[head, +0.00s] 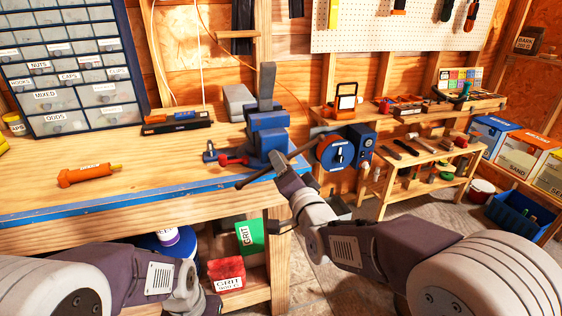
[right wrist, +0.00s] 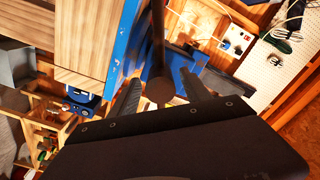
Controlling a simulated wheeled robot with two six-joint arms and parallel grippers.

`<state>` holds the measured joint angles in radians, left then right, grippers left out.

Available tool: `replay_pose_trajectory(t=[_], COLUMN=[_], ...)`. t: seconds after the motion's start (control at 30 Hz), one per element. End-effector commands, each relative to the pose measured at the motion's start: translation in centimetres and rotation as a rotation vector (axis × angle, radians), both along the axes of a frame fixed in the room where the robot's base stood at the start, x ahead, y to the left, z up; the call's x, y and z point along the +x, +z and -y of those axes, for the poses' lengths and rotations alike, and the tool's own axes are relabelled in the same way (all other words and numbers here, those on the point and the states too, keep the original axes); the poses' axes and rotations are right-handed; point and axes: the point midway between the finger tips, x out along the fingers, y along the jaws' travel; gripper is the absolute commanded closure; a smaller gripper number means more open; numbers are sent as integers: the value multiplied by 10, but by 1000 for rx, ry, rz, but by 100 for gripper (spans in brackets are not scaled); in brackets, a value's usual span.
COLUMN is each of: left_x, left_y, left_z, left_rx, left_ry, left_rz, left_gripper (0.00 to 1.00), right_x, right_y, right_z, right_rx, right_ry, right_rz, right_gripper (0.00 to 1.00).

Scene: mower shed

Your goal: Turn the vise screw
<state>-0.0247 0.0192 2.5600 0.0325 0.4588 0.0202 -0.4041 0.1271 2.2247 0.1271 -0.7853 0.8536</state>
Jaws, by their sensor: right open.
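The blue vise (head: 268,135) is mounted at the right end of the workbench. Its dark handle bar (head: 247,182) runs slanting across the front of the screw. My right gripper (head: 278,162) is at the front of the vise, by the bar. In the right wrist view the gripper (right wrist: 161,92) is open, with one finger each side of the round dark screw end (right wrist: 159,91). The bar (right wrist: 158,35) extends away from it. Whether the fingers touch it I cannot tell.
The workbench (head: 150,205) has a blue front edge. An orange tool (head: 88,175) and a red-handled tool (head: 233,160) lie on it. A blue grinder-like machine (head: 362,140) stands just right of the vise. Grit boxes (head: 226,272) sit under the bench.

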Motion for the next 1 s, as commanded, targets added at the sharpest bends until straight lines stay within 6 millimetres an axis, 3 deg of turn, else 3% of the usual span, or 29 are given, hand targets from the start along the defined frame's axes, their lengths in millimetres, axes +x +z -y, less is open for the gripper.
replay_pose_trajectory(t=[0.17, 0.43, 0.47, 0.63, 0.9, 1.0], left_x=[0, 0, 0, 0, 0, 0], left_y=[1, 1, 1, 1, -14, -11], left_z=[0, 0, 0, 0, 0, 0], left_rx=[0, 0, 0, 0, 0, 0], left_ry=[0, 0, 0, 0, 0, 0], left_rz=[0, 0, 0, 0, 0, 0], left_gripper=[64, 64, 64, 64, 64, 64], right_x=[19, 22, 22, 22, 22, 22], right_y=[0, 0, 0, 0, -3, 0], right_z=[-6, -7, -7, -7, -7, -7], right_rx=[0, 0, 0, 0, 82, 84], right_ry=[-1, 0, 0, 0, 0, -1], right_rz=[-1, 0, 0, 0, -24, -28], right_gripper=[44, 44, 50, 97, 100, 100])
